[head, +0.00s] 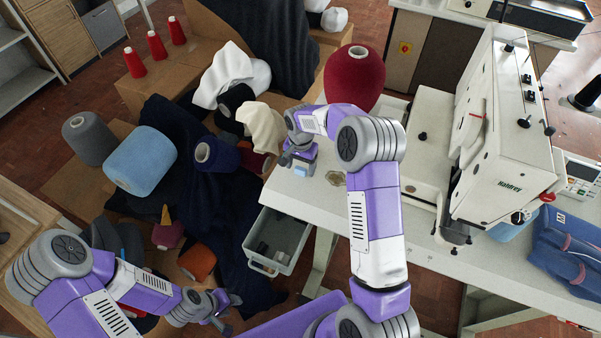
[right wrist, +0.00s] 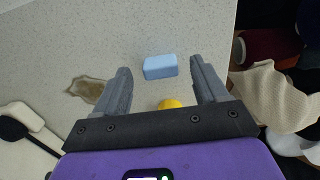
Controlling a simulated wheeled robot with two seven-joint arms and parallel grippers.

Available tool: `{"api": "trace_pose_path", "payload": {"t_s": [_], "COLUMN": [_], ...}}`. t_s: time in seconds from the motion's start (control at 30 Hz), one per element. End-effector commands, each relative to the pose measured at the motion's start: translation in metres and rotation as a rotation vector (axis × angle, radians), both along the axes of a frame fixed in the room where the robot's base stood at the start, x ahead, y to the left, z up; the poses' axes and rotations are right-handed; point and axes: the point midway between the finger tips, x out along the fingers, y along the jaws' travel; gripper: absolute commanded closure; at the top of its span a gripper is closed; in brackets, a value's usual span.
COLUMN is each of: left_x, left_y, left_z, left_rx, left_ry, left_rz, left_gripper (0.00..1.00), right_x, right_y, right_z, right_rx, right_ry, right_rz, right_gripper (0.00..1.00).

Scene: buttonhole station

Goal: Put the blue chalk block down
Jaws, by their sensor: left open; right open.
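The blue chalk block (right wrist: 160,67) lies on the pale speckled worktop, between and slightly beyond the tips of my right gripper's fingers in the right wrist view. Worktop shows between the block and each finger, and neither finger appears to touch it. In the head view the block (head: 300,171) is a small light blue patch beside my right gripper (head: 291,160), near the table's left edge. My right gripper is open and empty. My left gripper (head: 222,310) is open, low at the left, away from the block, over the dark cloth and floor area.
The worktop (right wrist: 200,25) around the block is mostly clear. A brownish patch (right wrist: 88,89) and a yellow round thing (right wrist: 171,104) are near. A red cone (head: 354,77) stands behind. The sewing machine (head: 505,130) stands right. A grey bin (head: 277,240) hangs below the table's left edge.

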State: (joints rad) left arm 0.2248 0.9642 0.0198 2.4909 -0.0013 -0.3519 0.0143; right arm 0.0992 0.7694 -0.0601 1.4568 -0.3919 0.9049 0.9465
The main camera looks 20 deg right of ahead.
Motion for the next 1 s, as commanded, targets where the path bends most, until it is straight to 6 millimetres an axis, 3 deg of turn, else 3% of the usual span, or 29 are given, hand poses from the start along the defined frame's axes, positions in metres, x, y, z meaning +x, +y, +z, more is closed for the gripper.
{"api": "trace_pose_path", "payload": {"t_s": [0.27, 0.7, 0.87, 1.0], "left_x": [0.0, 0.0, 0.0, 0.0], "left_y": [0.0, 0.0, 0.0, 0.0], "left_z": [-0.001, -0.001, -0.001, 0.002], "left_rx": [0.0, 0.0, 0.0, 0.0], "left_ry": [0.0, 0.0, 0.0, 0.0], "left_rz": [0.0, 0.0, 0.0, 0.0], "left_gripper": [0.57, 0.57, 0.57, 0.57], "right_x": [0.0, 0.0, 0.0, 0.001], "right_y": [0.0, 0.0, 0.0, 0.0], "right_z": [-0.006, -0.006, -0.005, 0.008], "right_rx": [0.001, 0.0, 0.0, 0.0], "right_ry": [-0.001, -0.001, -0.001, -0.005], "right_rz": [0.001, 0.001, 0.001, 0.001], "right_gripper": [0.28, 0.92, 0.92, 0.92]}}
